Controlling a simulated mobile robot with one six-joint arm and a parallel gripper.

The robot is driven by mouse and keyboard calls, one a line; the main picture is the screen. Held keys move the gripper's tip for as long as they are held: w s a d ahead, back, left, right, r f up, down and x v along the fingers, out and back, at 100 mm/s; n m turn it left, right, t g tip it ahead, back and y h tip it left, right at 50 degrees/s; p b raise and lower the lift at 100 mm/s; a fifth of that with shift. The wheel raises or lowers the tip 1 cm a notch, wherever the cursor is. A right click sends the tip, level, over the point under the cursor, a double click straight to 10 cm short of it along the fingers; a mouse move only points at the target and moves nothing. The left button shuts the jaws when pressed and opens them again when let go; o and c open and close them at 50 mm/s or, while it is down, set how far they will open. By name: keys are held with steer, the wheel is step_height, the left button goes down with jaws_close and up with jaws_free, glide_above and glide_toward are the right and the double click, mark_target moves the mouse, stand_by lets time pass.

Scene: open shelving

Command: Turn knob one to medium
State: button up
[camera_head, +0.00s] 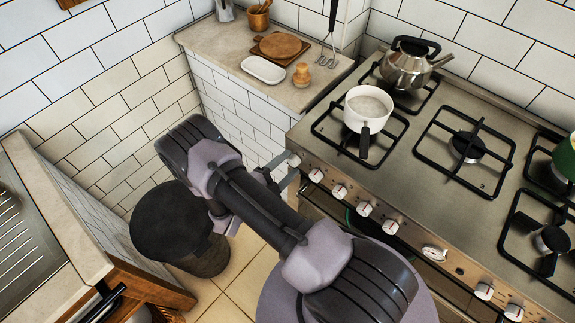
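The stove's front panel (414,243) carries a row of white knobs. The leftmost knob (294,160) is at the panel's left end, beside my gripper. A second knob (316,175) and a third knob (339,191) follow to the right. My gripper (285,170) is at the panel's left end, its grey fingers reaching toward the leftmost knob. The fingers look a little apart, but the arm partly hides them. I cannot tell whether they touch the knob or grip it. The knob markings are too small to read.
A white saucepan (367,104) stands on the left front burner, its dark handle pointing forward. A kettle (409,66) is behind it. A black bin (176,232) stands left of my arm. A counter (222,45) with a white dish and boards adjoins the stove.

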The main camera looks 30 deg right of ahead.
steer(key=p+v, duration=0.3)
steer(key=v, duration=1.4)
steer(key=shift+a, duration=0.25)
steer(key=shift+f, duration=0.1)
